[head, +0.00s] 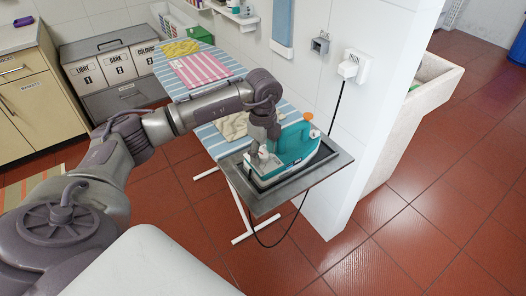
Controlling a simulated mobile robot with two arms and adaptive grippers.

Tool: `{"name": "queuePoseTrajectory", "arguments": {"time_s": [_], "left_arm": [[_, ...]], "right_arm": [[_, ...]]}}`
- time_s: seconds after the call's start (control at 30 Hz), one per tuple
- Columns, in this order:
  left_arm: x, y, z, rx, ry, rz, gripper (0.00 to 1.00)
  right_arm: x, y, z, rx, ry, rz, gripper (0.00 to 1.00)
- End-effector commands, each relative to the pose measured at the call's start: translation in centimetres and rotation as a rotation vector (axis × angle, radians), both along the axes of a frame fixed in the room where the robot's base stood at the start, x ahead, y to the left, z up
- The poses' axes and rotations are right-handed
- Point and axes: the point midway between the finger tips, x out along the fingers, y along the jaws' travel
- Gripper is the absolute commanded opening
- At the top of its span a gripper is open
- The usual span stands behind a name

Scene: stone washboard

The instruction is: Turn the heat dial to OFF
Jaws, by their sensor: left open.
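The teal and white iron (297,146) rests on a dark metal tray (328,168) at the near end of the ironing board. A small orange round part (309,116) shows at its upper right. My left gripper (265,152) is open, pointing down at the left end of the iron, very close to it. Whether it touches the iron is hard to tell. The gripper and wrist hide part of that end. The heat dial and its markings cannot be made out clearly. My right gripper is not in view.
A striped ironing board (211,103) holds a folded pink striped cloth (200,69) and a beige cloth (236,125). A black cord (336,106) hangs from a wall plug (348,69) beside the iron. The white wall end stands close on the right. Labelled laundry bins (117,66) stand behind.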

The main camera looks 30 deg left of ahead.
Motion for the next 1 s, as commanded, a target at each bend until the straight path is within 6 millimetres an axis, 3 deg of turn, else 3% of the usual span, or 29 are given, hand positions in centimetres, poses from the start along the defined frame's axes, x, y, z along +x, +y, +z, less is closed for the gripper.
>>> {"name": "queuePoseTrajectory", "arguments": {"time_s": [0.17, 0.6, 0.8, 1.0], "left_arm": [[0.1, 0.0, 1.8, 0.000, -0.005, 0.000, 0.58], [0.1, 0.0, 10.4, -0.001, -0.005, 0.000, 0.58], [0.0, 0.0, 11.9, -0.001, -0.001, 0.000, 0.58], [0.0, 0.0, 12.0, 0.000, 0.000, 0.000, 0.58]], "right_arm": [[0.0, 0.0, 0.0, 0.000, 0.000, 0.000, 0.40], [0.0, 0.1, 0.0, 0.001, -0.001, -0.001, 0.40], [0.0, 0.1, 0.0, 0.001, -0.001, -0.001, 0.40], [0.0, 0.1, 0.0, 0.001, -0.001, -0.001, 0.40]]}}
